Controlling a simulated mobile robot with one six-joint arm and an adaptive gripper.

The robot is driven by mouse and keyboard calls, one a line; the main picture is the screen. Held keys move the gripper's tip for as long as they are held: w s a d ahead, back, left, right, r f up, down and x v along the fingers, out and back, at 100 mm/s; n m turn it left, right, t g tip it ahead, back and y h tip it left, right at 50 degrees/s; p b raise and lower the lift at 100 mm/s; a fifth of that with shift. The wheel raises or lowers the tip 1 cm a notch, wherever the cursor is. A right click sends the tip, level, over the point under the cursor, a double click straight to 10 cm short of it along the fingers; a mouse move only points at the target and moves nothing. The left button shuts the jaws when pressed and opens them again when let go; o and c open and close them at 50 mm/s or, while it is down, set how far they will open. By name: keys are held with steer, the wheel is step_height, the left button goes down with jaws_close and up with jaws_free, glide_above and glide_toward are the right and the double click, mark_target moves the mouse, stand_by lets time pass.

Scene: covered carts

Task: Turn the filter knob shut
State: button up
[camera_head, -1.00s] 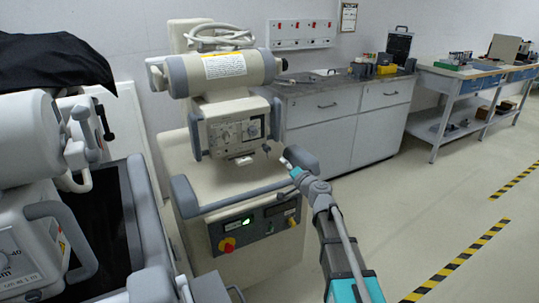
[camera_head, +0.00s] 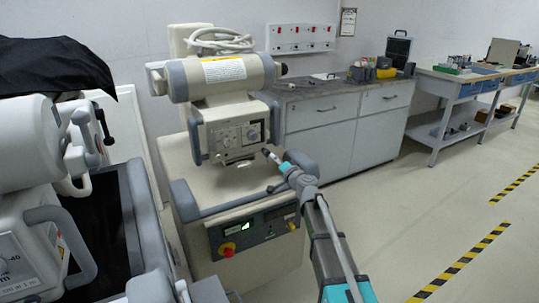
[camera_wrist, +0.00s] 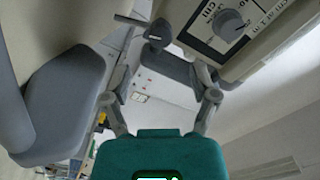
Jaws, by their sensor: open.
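The cream X-ray head's front box (camera_head: 233,133) has a panel with dials and a marked window. A small dark grey knob on a stem (camera_wrist: 156,34) shows in the wrist view, ahead of my fingertips and roughly between their lines. It looks like the filter knob; I cannot read a label on it. A round grey dial (camera_wrist: 228,24) with a printed scale sits on the panel to its right. My gripper (camera_head: 268,154) is at the lower right corner of the box. In the wrist view my gripper (camera_wrist: 160,76) is open, with nothing between its fingers.
A grey handle bar (camera_head: 302,162) of the cart is close beside my gripper; a large grey padded part (camera_wrist: 66,100) fills the wrist view's left. Another cart (camera_head: 40,200) stands at the left. A bench (camera_head: 345,115) is behind. The floor at right is clear.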

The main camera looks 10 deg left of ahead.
mark_target(269, 154)
steer(key=shift+x, duration=3.6)
steer(key=shift+s, duration=0.1)
